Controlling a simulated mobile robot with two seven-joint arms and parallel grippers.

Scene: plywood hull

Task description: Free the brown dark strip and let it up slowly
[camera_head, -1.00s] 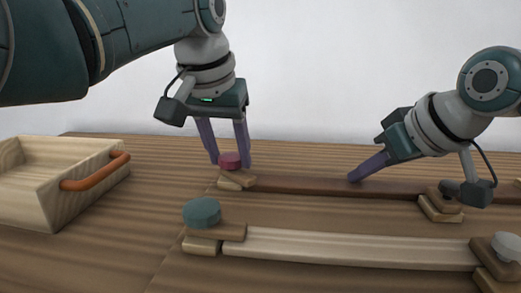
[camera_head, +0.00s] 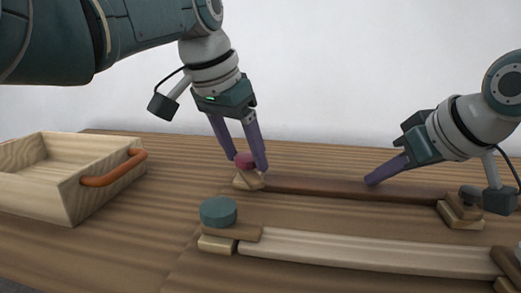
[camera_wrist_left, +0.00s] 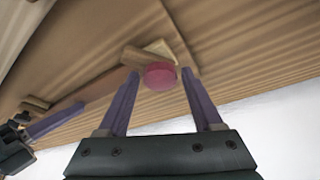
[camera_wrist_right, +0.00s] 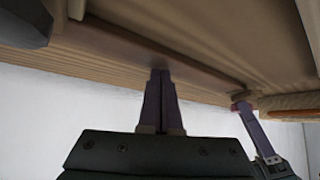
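The dark brown strip (camera_head: 320,188) lies along the back of the table, with a wooden clamp at each end. Its left clamp (camera_head: 247,182) carries a pinkish-red knob (camera_head: 243,160). My left gripper (camera_head: 251,165) has its fingers apart around the red knob; in the left wrist view the knob (camera_wrist_left: 160,75) sits between the fingers with gaps showing. My right gripper (camera_head: 371,182) has its fingers together, tips down at the middle of the strip; the right wrist view shows the closed fingers (camera_wrist_right: 160,75) at the strip. Whether they press on it is unclear.
A pale strip (camera_head: 350,261) lies in front, its left clamp topped by a teal knob (camera_head: 218,211). A wooden box (camera_head: 78,190) with an orange handle stands at the left. The right clamp (camera_head: 459,212) of the dark strip is near my right wrist.

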